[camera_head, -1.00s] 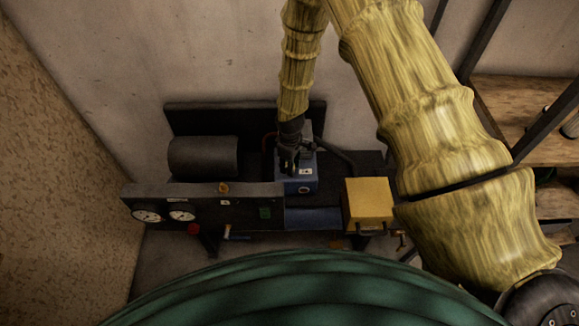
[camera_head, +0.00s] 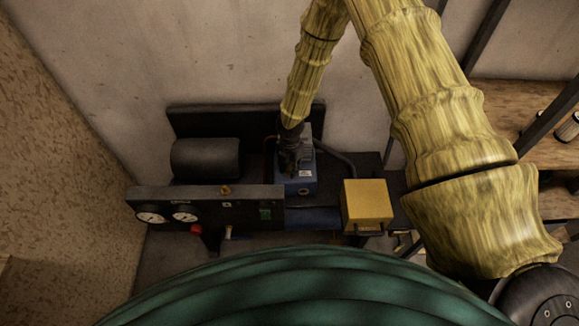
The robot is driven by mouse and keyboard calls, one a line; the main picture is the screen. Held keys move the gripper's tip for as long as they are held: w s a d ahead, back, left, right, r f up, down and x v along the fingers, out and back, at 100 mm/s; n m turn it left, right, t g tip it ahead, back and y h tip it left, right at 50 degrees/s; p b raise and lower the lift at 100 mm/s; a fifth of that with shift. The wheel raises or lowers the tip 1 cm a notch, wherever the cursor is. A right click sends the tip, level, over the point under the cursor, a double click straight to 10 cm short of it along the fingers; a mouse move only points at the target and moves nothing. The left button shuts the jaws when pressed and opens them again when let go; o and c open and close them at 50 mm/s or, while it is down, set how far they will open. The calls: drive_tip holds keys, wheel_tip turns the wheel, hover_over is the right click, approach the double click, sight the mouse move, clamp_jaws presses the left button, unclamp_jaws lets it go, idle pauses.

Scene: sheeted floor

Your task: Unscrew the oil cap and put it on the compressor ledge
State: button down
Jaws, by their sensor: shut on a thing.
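My gripper (camera_head: 289,165) points down at the blue and grey pump unit (camera_head: 303,187) on the dark compressor bench. Its fingers are over the left part of the unit's top and look closed together. The oil cap cannot be made out; the dark fingers cover the place where they grip. The compressor's dark ledge (camera_head: 205,194) runs along the front left, with two white gauges (camera_head: 150,218) on its face.
A dark cylinder (camera_head: 205,158) lies left of the pump, before a black back panel. A yellow box (camera_head: 367,205) stands at the right. Wooden shelves (camera_head: 500,100) with dark posts are at far right. A green ribbed surface (camera_head: 300,290) fills the front.

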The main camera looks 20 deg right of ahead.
drive_tip(key=n, duration=0.2)
drive_tip(key=shift+n, duration=0.3)
drive_tip(key=c, duration=1)
unclamp_jaws()
drive_tip(key=shift+c, duration=0.9)
